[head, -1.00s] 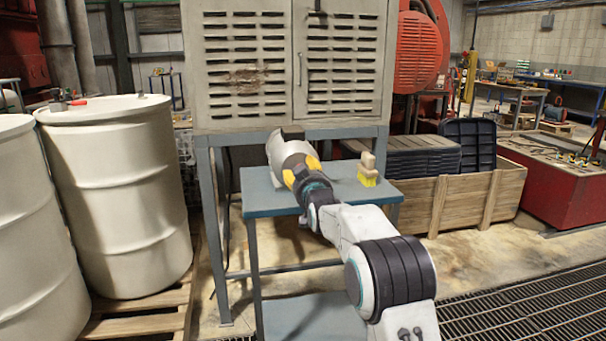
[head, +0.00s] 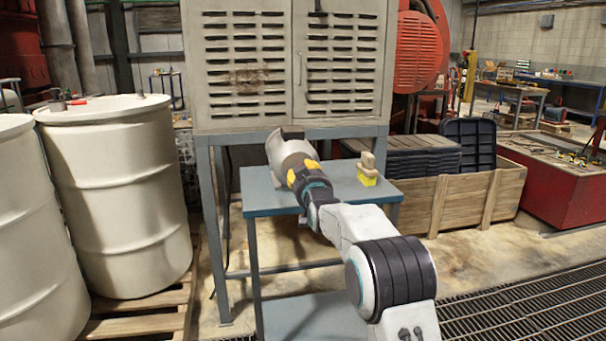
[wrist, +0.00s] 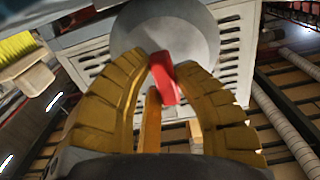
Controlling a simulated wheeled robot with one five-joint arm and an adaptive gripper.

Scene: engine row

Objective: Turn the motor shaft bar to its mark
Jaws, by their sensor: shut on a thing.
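The motor (head: 277,150), a grey rounded housing, stands on the blue-grey table (head: 262,200). Its round grey face (wrist: 190,30) fills the top middle of the wrist view. The red shaft bar (wrist: 163,78) sits in front of that face, tilted in the picture. My gripper (wrist: 162,72) has its yellow fingers closed around the bar, one on each side. In the head view my gripper (head: 302,172) is at the motor's front, and my wrist hides the bar. I cannot make out the mark in either view.
A brush with yellow bristles (head: 367,178) stands on the table right of my gripper and shows in the wrist view (wrist: 22,62). A slatted metal cabinet (head: 245,70) rises behind. White drums (head: 120,190) stand left, a wooden crate (head: 465,200) right.

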